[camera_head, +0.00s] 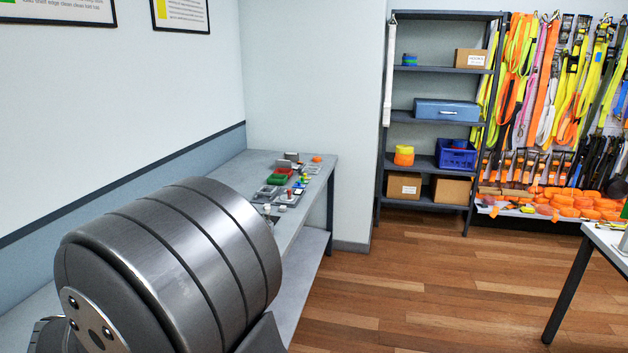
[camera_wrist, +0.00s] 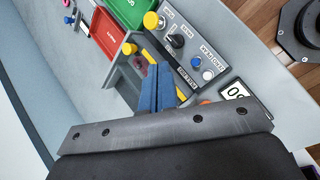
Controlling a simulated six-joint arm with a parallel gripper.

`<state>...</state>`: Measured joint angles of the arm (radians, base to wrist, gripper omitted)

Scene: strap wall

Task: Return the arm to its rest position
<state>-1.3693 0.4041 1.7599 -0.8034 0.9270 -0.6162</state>
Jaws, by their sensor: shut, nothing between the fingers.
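My gripper (camera_wrist: 158,72) shows in the wrist view, its two blue fingers shut against each other with nothing between them. They point at a grey control panel (camera_wrist: 185,22) with knobs, buttons and labels, and overlap its near side in the picture. I cannot tell whether they touch it. In the head view a large grey ribbed link of my arm fills the lower left, and my gripper does not show there.
A red tray (camera_wrist: 107,33) and a green tray (camera_wrist: 130,10) lie beside the panel. A small display (camera_wrist: 236,91) is at its right. A grey workbench (camera_head: 318,175) runs along the wall. A shelf rack (camera_head: 432,122) and hanging straps (camera_head: 545,70) stand behind clear wooden floor (camera_head: 420,280).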

